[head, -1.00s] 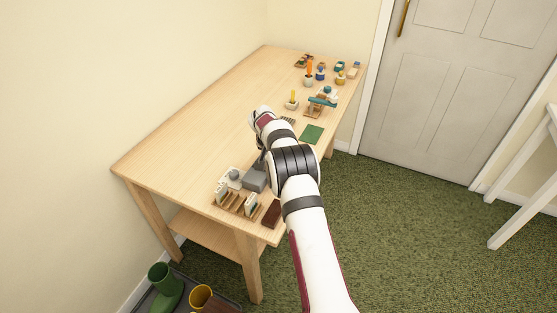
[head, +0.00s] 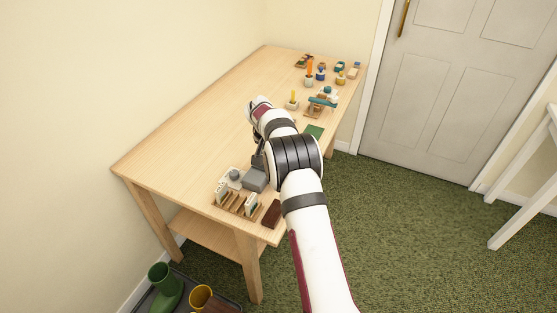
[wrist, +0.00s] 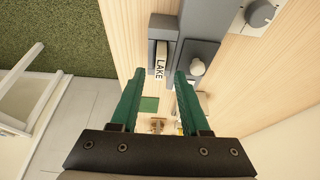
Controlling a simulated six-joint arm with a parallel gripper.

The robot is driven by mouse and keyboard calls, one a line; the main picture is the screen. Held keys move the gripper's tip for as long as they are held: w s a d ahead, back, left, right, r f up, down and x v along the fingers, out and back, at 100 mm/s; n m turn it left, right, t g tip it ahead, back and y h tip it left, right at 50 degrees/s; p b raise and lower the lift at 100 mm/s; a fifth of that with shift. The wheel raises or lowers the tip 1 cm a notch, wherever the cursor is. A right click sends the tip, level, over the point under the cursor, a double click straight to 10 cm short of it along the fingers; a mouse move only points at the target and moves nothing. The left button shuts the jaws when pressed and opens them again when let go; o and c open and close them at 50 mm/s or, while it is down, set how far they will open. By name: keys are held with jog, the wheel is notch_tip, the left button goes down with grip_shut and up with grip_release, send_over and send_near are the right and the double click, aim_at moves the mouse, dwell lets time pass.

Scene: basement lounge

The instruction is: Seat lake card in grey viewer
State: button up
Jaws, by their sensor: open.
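The lake card (wrist: 160,61) shows in the wrist view as a pale slab lettered LAKE. It sits at the grey viewer (wrist: 197,50), between its grey blocks; how deep it sits I cannot tell. My gripper (wrist: 160,76) is open, its two green fingers pointing at the viewer, one tip to each side of the card's line. I see no finger touching the card. In the head view the grey viewer (head: 254,181) stands near the table's front edge, and my gripper (head: 259,159) is mostly hidden behind my arm. The card cannot be made out there.
A wooden rack with pale cards (head: 236,206) and a dark brown block (head: 271,214) are at the front. A pale box with a knob (wrist: 262,15) is beside the viewer. A green mat (head: 314,132) and several small objects lie farther back. The table's left side is clear.

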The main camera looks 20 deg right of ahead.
jog(key=s+a+r+n+g+y, duration=0.1)
jog(key=s+a+r, duration=0.2)
jog(key=s+r, duration=0.4)
jog(key=s+a+r, duration=0.3)
jog(key=s+r, duration=0.4)
jog(key=r, duration=0.1)
jog(key=s+a+y, duration=0.1)
jog(key=s+a, duration=0.2)
jog(key=s, duration=0.8)
jog(key=s+a+f+n+g+y, duration=0.1)
jog(key=s+a, duration=0.2)
jog(key=s, duration=0.7)
jog(key=s+a+n+g+y, duration=0.1)
jog(key=s+a+y, duration=0.1)
jog(key=s, duration=0.9)
jog(key=shift+s+a+f, duration=0.3)
jog(key=shift+a, duration=0.6)
